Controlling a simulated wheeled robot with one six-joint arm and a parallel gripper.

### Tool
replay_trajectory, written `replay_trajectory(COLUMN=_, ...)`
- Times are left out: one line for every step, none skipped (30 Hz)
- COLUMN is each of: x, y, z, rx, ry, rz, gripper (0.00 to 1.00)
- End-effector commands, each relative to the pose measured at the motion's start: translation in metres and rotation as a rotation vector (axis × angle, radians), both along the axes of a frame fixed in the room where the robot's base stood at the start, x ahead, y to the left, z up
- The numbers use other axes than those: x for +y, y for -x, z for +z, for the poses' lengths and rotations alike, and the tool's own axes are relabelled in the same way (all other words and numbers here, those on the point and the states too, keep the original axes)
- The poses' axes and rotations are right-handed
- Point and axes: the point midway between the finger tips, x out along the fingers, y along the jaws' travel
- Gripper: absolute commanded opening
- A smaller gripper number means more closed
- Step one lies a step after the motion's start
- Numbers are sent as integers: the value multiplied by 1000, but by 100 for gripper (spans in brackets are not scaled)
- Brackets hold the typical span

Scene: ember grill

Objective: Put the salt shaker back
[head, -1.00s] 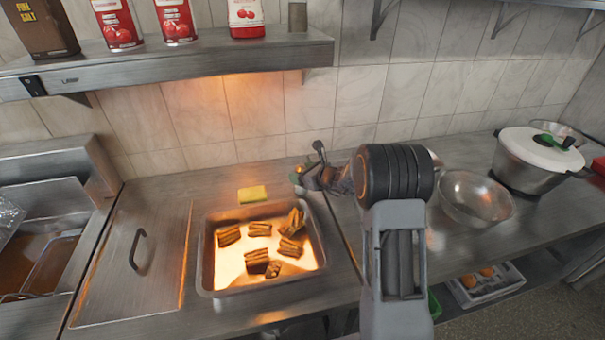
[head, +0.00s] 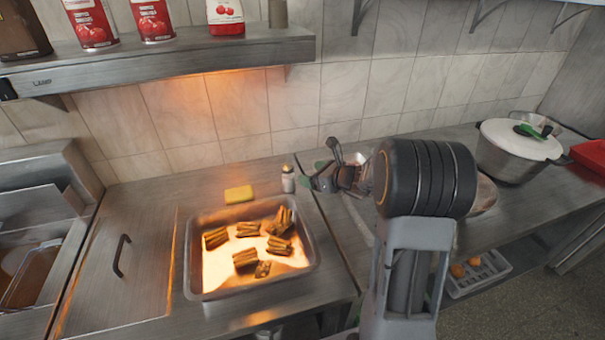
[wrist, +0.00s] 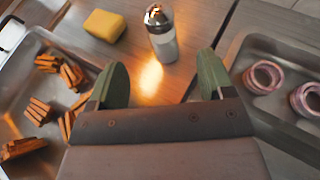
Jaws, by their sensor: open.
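The salt shaker (head: 288,179) stands upright on the steel counter, just behind the right back corner of the food tray. In the wrist view the shaker (wrist: 162,38) has a shiny metal cap and a pale body, and it stands beyond my fingertips, between their lines. My gripper (head: 320,174) is to the right of the shaker in the head view, close to it but apart. In the wrist view my gripper (wrist: 155,75) is open with its two green fingers spread and nothing between them.
A yellow sponge (head: 239,194) lies left of the shaker. A steel tray (head: 190,262) holds several browned food pieces. A second tray (wrist: 245,58) with onion-like rings is right in the wrist view. A shelf (head: 160,65) with cans overhangs behind. A lidded pot (head: 510,160) stands far right.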

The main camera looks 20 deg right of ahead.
Motion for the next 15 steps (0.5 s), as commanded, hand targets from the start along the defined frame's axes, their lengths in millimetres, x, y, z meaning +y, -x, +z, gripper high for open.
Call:
replay_trajectory(x=-3, y=4, z=2, rx=-1, ry=1, rz=-1, gripper=75)
replay_trajectory(x=-4, y=6, z=3, rx=-1, ry=1, rz=-1, gripper=75)
replay_trajectory(x=-5, y=9, z=4, rx=-2, ry=6, rz=3, gripper=75)
replay_trajectory(x=-4, y=11, z=5, rx=-3, ry=14, rz=13, gripper=75)
replay_trajectory(x=-1, y=14, z=7, rx=-6, ry=29, rz=29, gripper=75)
replay_trajectory(x=4, y=19, z=10, rx=-15, ry=61, rz=62, gripper=75)
replay_trajectory(x=11, y=24, z=13, rx=-23, ry=94, rz=97, gripper=75)
replay_trajectory(x=18, y=30, z=16, rx=-35, ry=138, rz=142, gripper=75)
replay_trajectory(x=30, y=40, z=20, rx=-53, ry=208, rz=214, gripper=75)
replay_trajectory(x=39, y=49, z=23, rx=-71, ry=271, rz=277, gripper=75)
replay_trajectory(x=49, y=60, z=26, rx=-90, ry=340, rz=348, gripper=75)
replay_trajectory(x=62, y=75, z=30, rx=-122, ry=443, rz=452, gripper=75)
replay_trajectory(x=70, y=88, z=32, rx=-150, ry=524, rz=533, gripper=75)
replay_trajectory(x=78, y=101, z=33, rx=-177, ry=608, rz=619, gripper=75)
replay_trajectory(x=86, y=119, z=35, rx=-216, ry=720, rz=731, gripper=75)
